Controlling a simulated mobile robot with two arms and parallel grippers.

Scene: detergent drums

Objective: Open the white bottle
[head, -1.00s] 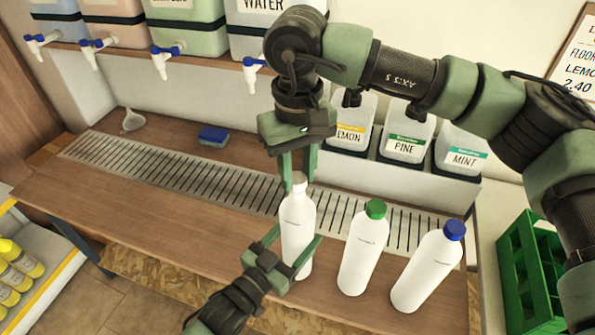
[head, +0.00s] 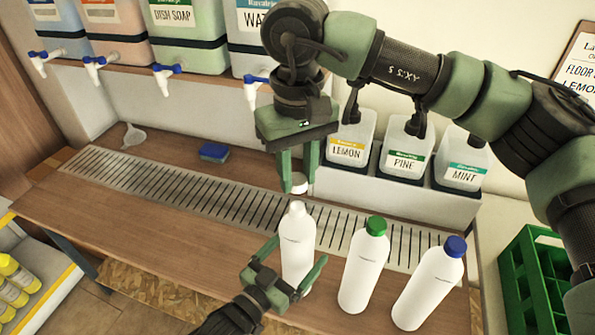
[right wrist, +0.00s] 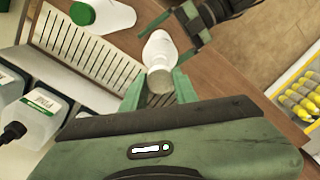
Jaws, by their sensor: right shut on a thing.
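The white bottle (head: 297,250) stands upright on the wooden counter, its neck bare at the top. My left gripper (head: 300,248) has a finger on each side of its body and is shut on it. My right gripper (head: 298,178) points down above the bottle, shut on the white cap (head: 299,187), which is clear of the neck by a small gap. In the right wrist view, the cap (right wrist: 160,80) sits between the fingertips, with the bottle (right wrist: 160,50) behind it.
A green-capped bottle (head: 364,265) and a blue-capped bottle (head: 430,285) stand to the right. A drain grate (head: 190,195) runs behind. A sponge (head: 213,152) and a funnel (head: 133,135) lie at the back left. A green crate (head: 535,280) is at the right.

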